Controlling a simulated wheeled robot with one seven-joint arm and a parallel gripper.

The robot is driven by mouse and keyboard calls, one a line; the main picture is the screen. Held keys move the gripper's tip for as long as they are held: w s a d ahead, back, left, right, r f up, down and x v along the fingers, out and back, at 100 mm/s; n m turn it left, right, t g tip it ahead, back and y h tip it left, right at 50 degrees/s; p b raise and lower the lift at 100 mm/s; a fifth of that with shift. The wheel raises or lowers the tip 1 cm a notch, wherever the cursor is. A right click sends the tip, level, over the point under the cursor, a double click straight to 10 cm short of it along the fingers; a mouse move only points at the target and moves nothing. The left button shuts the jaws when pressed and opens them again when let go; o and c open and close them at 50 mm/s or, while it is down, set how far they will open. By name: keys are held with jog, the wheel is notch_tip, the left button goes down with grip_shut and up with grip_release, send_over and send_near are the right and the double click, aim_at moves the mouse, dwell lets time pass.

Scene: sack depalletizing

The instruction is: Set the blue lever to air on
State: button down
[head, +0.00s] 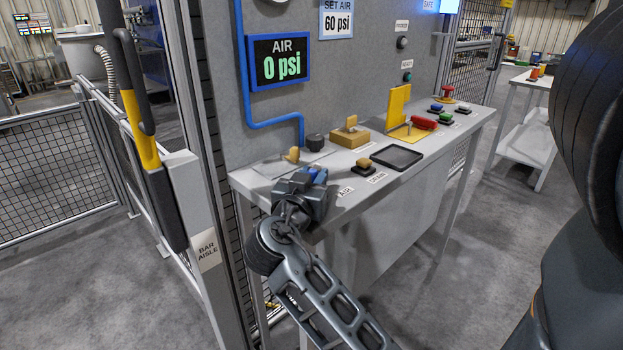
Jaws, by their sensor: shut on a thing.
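The blue lever (319,174) shows only as a small blue patch at the front left of the grey bench, by the label AIR (345,190). My gripper (312,184) is at the lever and shut on it. The gripper hides most of the lever and its base, so I cannot tell its exact angle. The blue-framed AIR display (279,61) on the panel reads 0 psi. A sign (336,19) above it reads SET AIR 60 psi.
A post marked BAR AISLE (207,249) stands left.

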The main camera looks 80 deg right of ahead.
jog(key=c, duration=1)
grip_release()
jog(key=shift+o, duration=0.2)
jog(key=shift+w+a+b, duration=0.2)
jog(key=shift+a+b, duration=0.55)
jog(key=shift+a, duration=3.15)
